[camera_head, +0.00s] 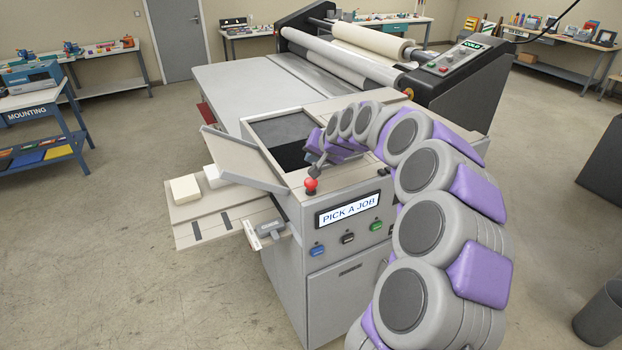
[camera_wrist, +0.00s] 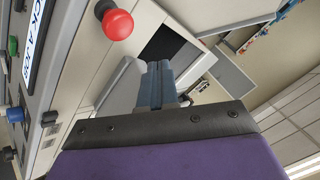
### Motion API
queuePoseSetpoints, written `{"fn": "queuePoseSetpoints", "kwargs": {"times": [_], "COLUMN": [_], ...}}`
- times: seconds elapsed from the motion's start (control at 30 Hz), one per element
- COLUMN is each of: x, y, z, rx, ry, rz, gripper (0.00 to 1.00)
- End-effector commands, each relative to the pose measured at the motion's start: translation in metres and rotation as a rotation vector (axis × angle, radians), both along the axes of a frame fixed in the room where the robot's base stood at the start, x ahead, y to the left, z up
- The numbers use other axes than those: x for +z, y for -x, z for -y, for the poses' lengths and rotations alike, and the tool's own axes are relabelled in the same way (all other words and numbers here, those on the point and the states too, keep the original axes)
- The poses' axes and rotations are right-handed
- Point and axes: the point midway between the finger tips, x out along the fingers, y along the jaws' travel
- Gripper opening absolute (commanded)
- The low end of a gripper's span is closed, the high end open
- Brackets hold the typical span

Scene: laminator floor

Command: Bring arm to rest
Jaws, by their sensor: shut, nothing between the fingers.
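My arm reaches from the lower right of the head view in a raised arch of grey and purple links over the cabinet (camera_head: 345,290). My gripper (camera_head: 314,171) is at its far end, small and partly hard to make out, by the open dark bin (camera_head: 285,128) in the cabinet top. In the wrist view my gripper (camera_wrist: 158,72) has its blue-grey fingers together with nothing held. The red knob (camera_head: 311,184) stands close to the gripper in the head view; it also shows at the upper left of the wrist view (camera_wrist: 118,24).
The bin's lid (camera_head: 243,160) is tilted open on the left. A side shelf (camera_head: 190,222) with pale blocks juts out below it. The cabinet display (camera_head: 348,209) reads "PICK A JOB". The laminator (camera_head: 455,100) stands behind. Floor at left is clear; a dark waste bin (camera_head: 603,318) stands lower right.

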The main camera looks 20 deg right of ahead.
Motion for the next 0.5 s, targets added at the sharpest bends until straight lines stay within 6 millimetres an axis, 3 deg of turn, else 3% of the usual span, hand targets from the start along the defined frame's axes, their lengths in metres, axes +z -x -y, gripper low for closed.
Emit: {"fn": "queuePoseSetpoints", "kwargs": {"times": [0.3, 0.37, 0.5], "x": [0.001, 0.002, 0.003], "y": [0.003, 0.009, 0.047], "z": [-0.008, -0.022, -0.082], "rx": [0.016, 0.046, 0.180], "ry": [0.001, 0.005, 0.029], "rz": [-0.005, -0.018, -0.086], "gripper": [0.00, 0.00, 0.00]}}
